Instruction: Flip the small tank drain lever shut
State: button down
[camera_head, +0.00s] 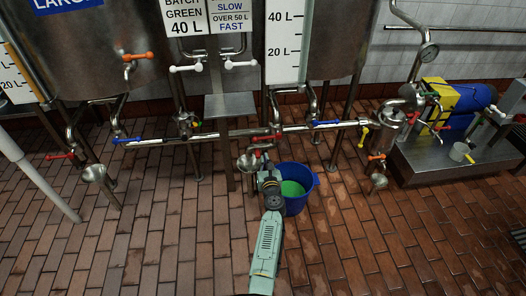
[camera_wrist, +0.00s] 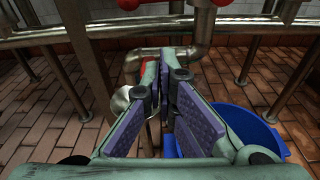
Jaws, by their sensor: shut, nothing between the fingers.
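The small tank (camera_head: 340,40) stands at upper centre right in the head view, with a 40 L gauge on its front. Red handles (camera_head: 265,138) sit on the piping below it, just beyond my gripper (camera_head: 267,162). In the wrist view my gripper (camera_wrist: 165,75) is shut and empty, its purple pads close together. A red lever part (camera_wrist: 146,68) shows just behind the left fingertip, and the finger hides some of it. I cannot tell whether they touch. Two more red handle ends (camera_wrist: 220,2) show at the top edge.
A blue bucket (camera_head: 312,186) with green liquid stands right of my gripper. A metal funnel (camera_head: 247,163) sits at its left. A horizontal steel pipe (camera_head: 220,133) with blue levers (camera_head: 326,123) runs behind. The brick floor (camera_head: 180,240) in front is clear.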

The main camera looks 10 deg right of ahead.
jog(key=shift+s+r+p, duration=0.15)
jog(key=shift+s+p, duration=0.2)
jog(key=shift+s, duration=1.7)
jog(key=shift+r, duration=0.1)
